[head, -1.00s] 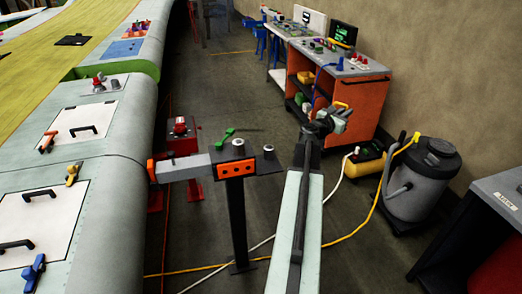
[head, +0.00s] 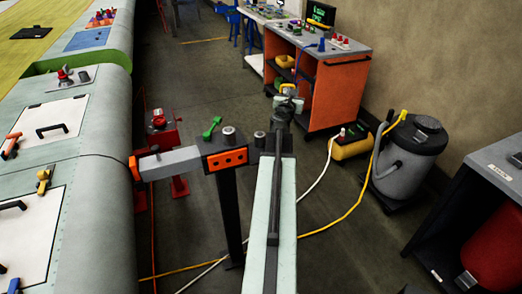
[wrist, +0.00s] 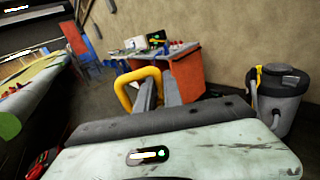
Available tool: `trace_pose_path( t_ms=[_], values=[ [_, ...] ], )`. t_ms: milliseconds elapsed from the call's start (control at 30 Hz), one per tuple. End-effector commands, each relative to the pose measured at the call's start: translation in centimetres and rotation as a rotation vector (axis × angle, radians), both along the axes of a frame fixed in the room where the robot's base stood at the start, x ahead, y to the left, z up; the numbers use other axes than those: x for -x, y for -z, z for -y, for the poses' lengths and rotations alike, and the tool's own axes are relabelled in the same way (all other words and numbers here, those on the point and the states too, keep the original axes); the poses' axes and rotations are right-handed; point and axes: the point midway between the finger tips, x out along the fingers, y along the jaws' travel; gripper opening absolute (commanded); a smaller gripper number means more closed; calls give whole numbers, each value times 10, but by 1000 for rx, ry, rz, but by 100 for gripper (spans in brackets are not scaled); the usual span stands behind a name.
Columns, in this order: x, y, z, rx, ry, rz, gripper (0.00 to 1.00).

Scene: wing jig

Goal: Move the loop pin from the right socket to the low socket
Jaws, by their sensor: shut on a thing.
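The yellow loop pin (wrist: 128,92) shows its loop in the wrist view, at the fingers of my gripper (wrist: 158,92). In the head view the pin's loop (head: 287,87) is small, at the far end of my arm. My gripper (head: 288,101) is shut on it, in the air beyond and right of the dark bracket (head: 212,150). A round grey socket (head: 228,132) stands on the bracket. A second, lower-looking socket (head: 260,137) sits to its right, partly hidden by my arm. I cannot tell which is the right or the low socket.
A green lever (head: 212,126) lies on the bracket, which stands on a dark post. The grey wing (head: 95,130) fills the left. An orange cart (head: 320,85), a yellow case (head: 350,142) and a grey vacuum (head: 408,155) stand right. Hoses cross the floor.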

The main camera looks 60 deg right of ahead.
Motion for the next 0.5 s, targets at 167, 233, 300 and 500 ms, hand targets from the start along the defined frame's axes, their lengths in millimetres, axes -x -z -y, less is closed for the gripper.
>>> trace_pose_path(
  t_ms=[167,233,300,500],
  values=[
    [-63,50,-42,0,-318,-1,0],
    [-78,56,-56,0,-403,-1,0],
    [-86,58,-64,0,-454,-1,0],
    [-91,61,-68,0,-480,-1,0]
  ],
)
